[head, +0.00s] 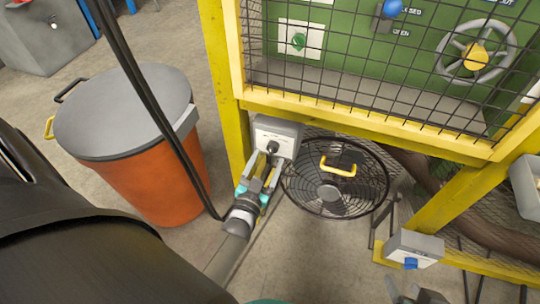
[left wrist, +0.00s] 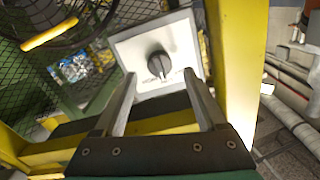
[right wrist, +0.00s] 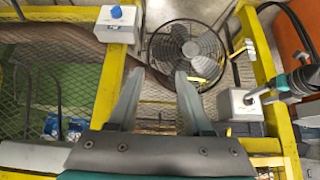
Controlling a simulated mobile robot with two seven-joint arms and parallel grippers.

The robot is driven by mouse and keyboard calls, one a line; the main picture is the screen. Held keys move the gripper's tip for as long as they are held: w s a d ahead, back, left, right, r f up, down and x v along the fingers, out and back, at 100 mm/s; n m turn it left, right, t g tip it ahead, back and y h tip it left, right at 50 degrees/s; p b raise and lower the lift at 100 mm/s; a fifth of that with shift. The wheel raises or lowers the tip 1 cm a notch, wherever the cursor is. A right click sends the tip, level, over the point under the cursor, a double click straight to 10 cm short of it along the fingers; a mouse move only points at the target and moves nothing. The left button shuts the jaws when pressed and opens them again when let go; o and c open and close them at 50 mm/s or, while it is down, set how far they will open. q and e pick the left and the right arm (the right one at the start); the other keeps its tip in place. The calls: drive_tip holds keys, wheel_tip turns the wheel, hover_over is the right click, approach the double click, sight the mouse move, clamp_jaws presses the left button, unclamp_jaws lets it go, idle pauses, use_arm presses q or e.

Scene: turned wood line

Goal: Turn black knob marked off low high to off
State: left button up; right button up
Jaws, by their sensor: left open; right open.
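The black knob (head: 272,147) sits on the face of a light grey box (head: 286,128) on the yellow frame. In the left wrist view, the knob (left wrist: 157,64) is seen face on, with small lettering along its lower side that I cannot read surely. My left gripper (head: 266,165) is open in front of the box; in the left wrist view its fingers (left wrist: 158,76) stand either side of the knob, apparently apart from it. My right gripper (right wrist: 160,74) is open and empty. In the right wrist view, the grey box (right wrist: 236,107) shows beside my left gripper.
A black caged fan (head: 332,192) with a yellow handle stands right of the box. An orange bin (head: 165,185) stands at left. A grey box with a blue knob (head: 411,263) is on the frame at lower right. Wire mesh (head: 360,95) covers the green machine behind.

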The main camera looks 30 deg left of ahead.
sight(272, 148)
use_arm(q)
drive_tip(key=shift+b+x, duration=0.5)
drive_tip(key=shift+x, duration=1)
use_arm(e)
drive_tip(key=shift+w+a+t+y, duration=0.25)
drive_tip(key=shift+w+a+t, duration=0.3)
drive_tip(key=shift+a, duration=0.1)
drive_tip(key=shift+w+a+t+y, duration=0.25)
drive_tip(key=shift+w+a+t, duration=0.15)
drive_tip(key=shift+a+t, duration=0.2)
use_arm(q)
clamp_jaws()
